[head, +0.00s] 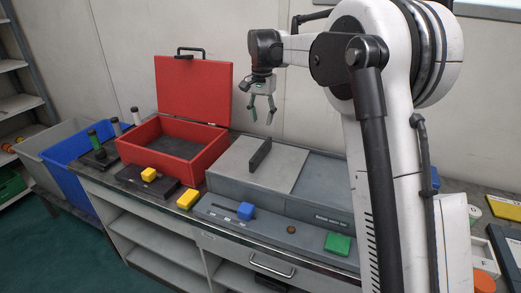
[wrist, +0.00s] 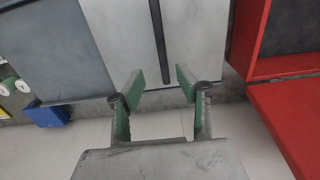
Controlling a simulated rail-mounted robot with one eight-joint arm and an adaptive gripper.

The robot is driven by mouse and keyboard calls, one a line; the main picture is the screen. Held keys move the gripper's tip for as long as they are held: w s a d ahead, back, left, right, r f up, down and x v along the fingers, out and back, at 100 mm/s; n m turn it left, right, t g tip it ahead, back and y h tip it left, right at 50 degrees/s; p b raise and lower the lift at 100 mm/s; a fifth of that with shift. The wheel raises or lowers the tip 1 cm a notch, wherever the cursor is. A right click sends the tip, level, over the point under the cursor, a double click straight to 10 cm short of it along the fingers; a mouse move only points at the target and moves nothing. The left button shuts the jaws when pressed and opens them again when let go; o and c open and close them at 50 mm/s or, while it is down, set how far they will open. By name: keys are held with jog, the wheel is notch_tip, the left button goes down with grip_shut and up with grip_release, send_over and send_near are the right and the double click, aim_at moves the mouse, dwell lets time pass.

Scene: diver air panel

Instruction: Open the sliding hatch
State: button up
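The sliding hatch (head: 236,158) is a light grey flat panel on top of a low grey box on the bench. A dark upright bar handle (head: 260,154) stands on it. In the wrist view the hatch (wrist: 195,45) fills the top middle, with the handle (wrist: 159,40) as a dark strip running up the picture. My gripper (head: 262,116) is open and empty, above and behind the box, apart from the handle. In the wrist view the green-padded fingers (wrist: 162,86) are spread, with the handle's near end beyond the gap between them.
A red box (head: 150,137) with its lid raised stands left of the grey box. In front is a panel with a blue knob (head: 245,211) and a green block (head: 337,244). Yellow pieces (head: 187,199) lie at the bench's front edge. A blue bin (head: 72,165) stands far left.

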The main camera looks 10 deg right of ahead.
aim_at(261, 148)
jog(key=f, duration=0.4)
jog(key=f+p, duration=0.1)
jog(key=f, duration=0.9)
jog(key=shift+w, duration=0.25)
grip_shut()
